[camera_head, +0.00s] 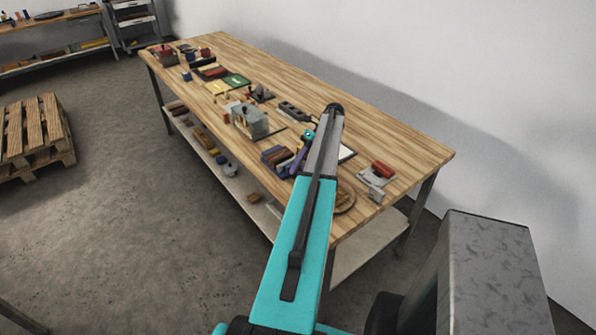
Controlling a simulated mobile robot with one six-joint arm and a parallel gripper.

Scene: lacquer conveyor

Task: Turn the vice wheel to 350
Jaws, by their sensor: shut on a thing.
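My arm reaches up the middle of the view, teal with a grey end section, and covers part of the wooden workbench (410,150). A small teal and dark wrist part shows just left of its far end, over the bench. My gripper's jaws do not show clearly; the arm hides that area. A grey-green block-shaped device (252,122) stands on the bench left of the arm. A grey device with a red top (377,174) stands right of the arm. I cannot tell which thing is the vice, and I cannot read any wheel or scale.
Coloured trays and small parts, including a green one (236,81), fill the far end. The right rear bench top is clear. A wooden pallet (34,132) lies on the floor at left.

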